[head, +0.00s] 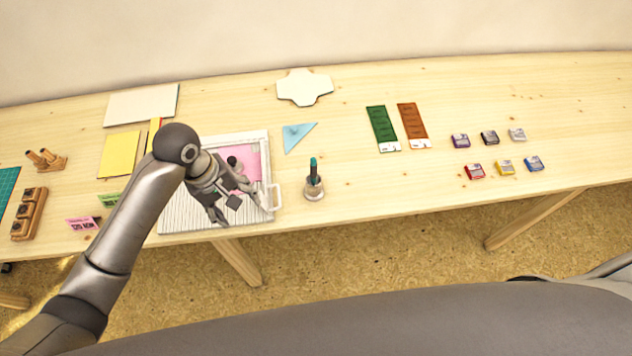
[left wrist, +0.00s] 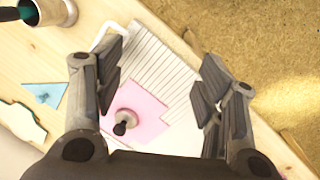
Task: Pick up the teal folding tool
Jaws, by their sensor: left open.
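The teal folding tool (head: 313,165) stands upright in a small round holder (head: 314,188) near the table's front edge, just right of the white board. In the left wrist view the tool (left wrist: 8,14) shows at the top left corner, partly cut off by the frame, with the dark holder opening beside it. My left gripper (head: 238,206) is open and empty above the white ribbed board, to the left of the tool and apart from it. In the left wrist view its fingers (left wrist: 160,82) are spread wide with nothing between them. My right gripper is not in view.
A white ribbed board (head: 185,215) with a pink sheet (left wrist: 148,105) and a dark-knobbed stamp (left wrist: 124,122) lies below the left gripper. A blue triangle (head: 297,135) lies behind the holder. Green (head: 382,127) and brown (head: 411,120) strips and several inkpads lie right.

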